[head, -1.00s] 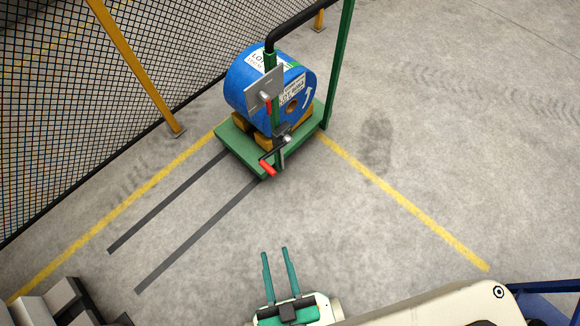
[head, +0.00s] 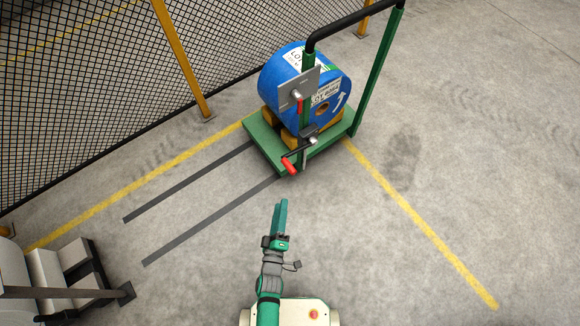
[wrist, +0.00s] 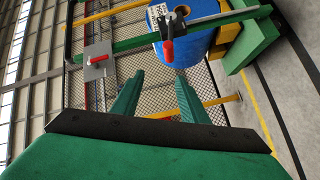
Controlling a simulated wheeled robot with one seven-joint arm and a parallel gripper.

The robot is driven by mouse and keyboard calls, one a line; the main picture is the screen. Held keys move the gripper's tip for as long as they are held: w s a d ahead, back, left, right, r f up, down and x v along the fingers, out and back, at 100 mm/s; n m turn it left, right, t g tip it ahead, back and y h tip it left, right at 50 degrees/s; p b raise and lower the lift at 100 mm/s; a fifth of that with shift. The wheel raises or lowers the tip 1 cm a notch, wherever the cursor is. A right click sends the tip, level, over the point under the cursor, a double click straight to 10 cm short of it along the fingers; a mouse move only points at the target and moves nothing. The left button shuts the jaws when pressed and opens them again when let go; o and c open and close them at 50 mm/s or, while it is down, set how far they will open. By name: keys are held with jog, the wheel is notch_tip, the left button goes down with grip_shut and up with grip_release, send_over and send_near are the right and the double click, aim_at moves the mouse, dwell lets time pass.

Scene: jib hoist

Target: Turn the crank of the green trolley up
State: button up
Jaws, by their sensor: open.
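The green trolley (head: 262,128) stands on the floor and carries a blue drum (head: 275,78). Its crank (head: 303,147) sits low on the green post and ends in a red handle (head: 289,166) that points down and to the left. In the wrist view the crank's red handle (wrist: 168,50) shows ahead, just beyond and between the fingertips. My gripper (head: 281,203) is in front of the trolley, apart from the crank. In the wrist view my gripper (wrist: 158,76) is open with nothing between its fingers.
A grey plate (head: 283,93) with a second red handle (head: 298,103) is higher on the post. A mesh fence (head: 80,90) with a yellow post (head: 183,60) stands behind left. Grey blocks (head: 50,275) are at lower left. The floor right of the trolley is clear.

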aim_at(290, 167)
jog(key=w+d+f+n, duration=0.1)
jog(key=w, duration=0.5)
jog(key=w+d+f+n, duration=0.1)
jog(key=w, duration=0.5)
jog(key=w+d+f+n, duration=0.1)
jog(key=w+n, duration=0.1)
jog(key=w, duration=0.4)
jog(key=shift+d+f+t+h, duration=0.1)
jog(key=shift+f+t+h, duration=0.15)
jog(key=shift+t+h, duration=0.05)
jog(key=shift+w, duration=0.1)
jog(key=shift+c, duration=0.6)
grip_shut()
